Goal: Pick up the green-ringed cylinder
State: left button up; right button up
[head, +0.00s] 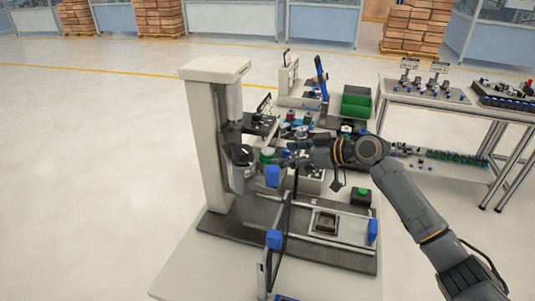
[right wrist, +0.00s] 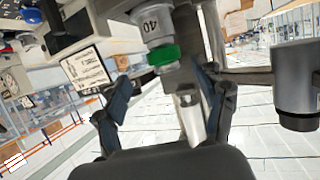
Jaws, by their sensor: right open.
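The green-ringed cylinder (head: 267,155) is small in the head view, beside the grey press column. In the right wrist view its green ring (right wrist: 163,56) sits below a pale grey part marked 40, with a light metal piece below the ring. My right gripper (head: 284,152) reaches in from the right, just beside the cylinder. In the right wrist view my right gripper's (right wrist: 164,77) two dark fingers stand apart, one on each side of the cylinder's line, and hold nothing. Whether a fingertip touches it I cannot tell. My left gripper is not in view.
The tall press (head: 212,130) stands close left of the gripper. A dark cylindrical part (right wrist: 297,85) is at the right in the wrist view. Green bins (head: 356,103) and a crowded side table (head: 425,100) lie behind. The floor at left is clear.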

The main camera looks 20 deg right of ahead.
aim_at(274, 155)
jog(key=x, duration=0.1)
jog(key=p+x, duration=0.2)
jog(key=shift+a+r, duration=0.2)
jog(key=shift+a, duration=0.25)
jog(key=shift+w+a+f, duration=0.3)
jog(key=shift+w+f, duration=0.05)
jog(key=shift+d, duration=0.1)
jog(key=c, duration=1.4)
